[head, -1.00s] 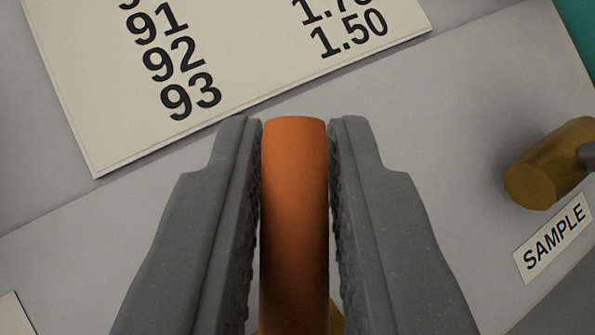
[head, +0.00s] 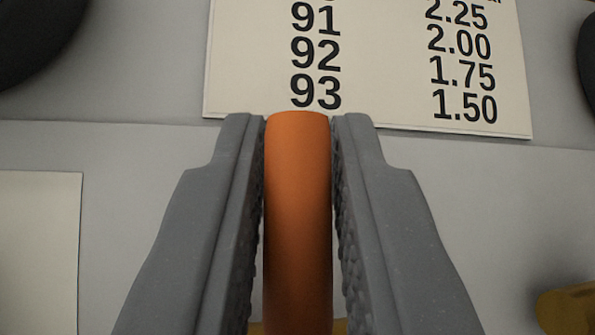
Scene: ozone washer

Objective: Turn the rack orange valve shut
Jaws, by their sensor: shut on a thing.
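The orange valve handle (head: 298,220) stands upright in the middle of the head view, running from the centre down to the bottom edge. My gripper (head: 299,130) is shut on it, with one grey finger on each side of the handle. A sliver of brass (head: 340,327) shows at the bottom behind the handle; the rest of the valve body is hidden by the handle and the fingers.
A cream table of numbers (head: 370,60) is on the grey panel (head: 150,145) behind the handle. A blank pale plate (head: 38,250) is at left, a brass part (head: 570,308) at lower right. Dark round shapes (head: 35,35) show at the upper left and right edges.

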